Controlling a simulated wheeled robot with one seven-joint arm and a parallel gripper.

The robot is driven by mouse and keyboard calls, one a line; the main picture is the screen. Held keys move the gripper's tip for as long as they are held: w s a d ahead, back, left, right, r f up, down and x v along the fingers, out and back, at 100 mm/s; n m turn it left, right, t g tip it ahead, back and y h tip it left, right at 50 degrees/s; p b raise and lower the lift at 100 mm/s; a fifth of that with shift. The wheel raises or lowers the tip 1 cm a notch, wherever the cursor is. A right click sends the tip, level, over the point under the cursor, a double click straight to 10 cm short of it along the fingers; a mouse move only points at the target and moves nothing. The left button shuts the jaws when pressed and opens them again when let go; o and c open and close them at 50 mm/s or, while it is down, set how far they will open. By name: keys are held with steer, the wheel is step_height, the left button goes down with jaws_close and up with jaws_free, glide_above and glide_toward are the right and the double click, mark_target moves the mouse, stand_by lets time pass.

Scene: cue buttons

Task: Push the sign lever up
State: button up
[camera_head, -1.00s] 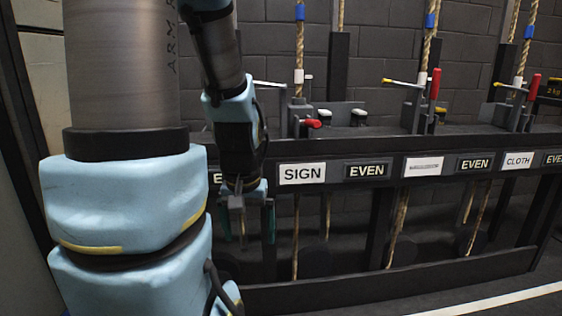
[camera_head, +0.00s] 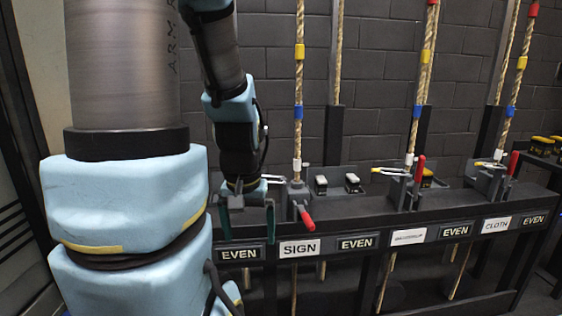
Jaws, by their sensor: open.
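The SIGN label (camera_head: 299,248) is a white plate on the front rail. Above it, the sign lever (camera_head: 306,216) has a red handle that points down and forward from a grey bracket beside a rope. My gripper (camera_head: 248,218) points down with its two teal fingers apart and nothing between them. In the picture it is just left of the sign lever and above an EVEN plate, with a visible gap to the red handle. I cannot tell how far in front of the rail it is.
Two other red-handled levers stand upright to the right, one at the middle lock (camera_head: 420,168) and one above the CLOTH label (camera_head: 495,224). Ropes with coloured bands rise from the dark rail (camera_head: 370,212). My own arm fills the left side.

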step_height(320, 180, up, 9)
steer(key=p, duration=0.7)
steer(key=shift+r, duration=0.2)
